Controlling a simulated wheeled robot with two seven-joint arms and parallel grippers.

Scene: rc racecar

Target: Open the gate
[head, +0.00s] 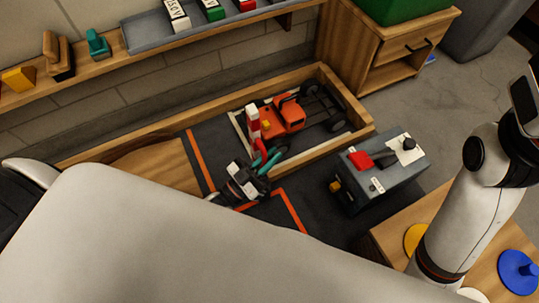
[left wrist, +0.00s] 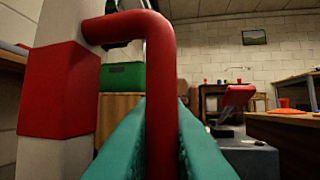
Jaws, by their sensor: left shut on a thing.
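The red-and-white gate bar (head: 253,122) shows end-on at the near side of the wooden pen, beside the orange racecar (head: 286,115). In the left wrist view the bar (left wrist: 60,90) stands close on the left, with a bent red handle (left wrist: 162,60) coming off it. My left gripper (head: 266,161) has teal fingers, which also show in the left wrist view (left wrist: 160,140). They are shut around the handle's hanging length. In the head view the handle is mostly hidden by the gripper. My right arm shows at the right, but its gripper is out of view.
A grey control box (head: 382,178) with a red lever stands right of the pen. Wooden pen walls (head: 325,152) surround the car. A shelf (head: 100,70) runs along the wall, and a wooden cabinet (head: 385,55) stands behind. Dark mat with orange lines lies near the gripper.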

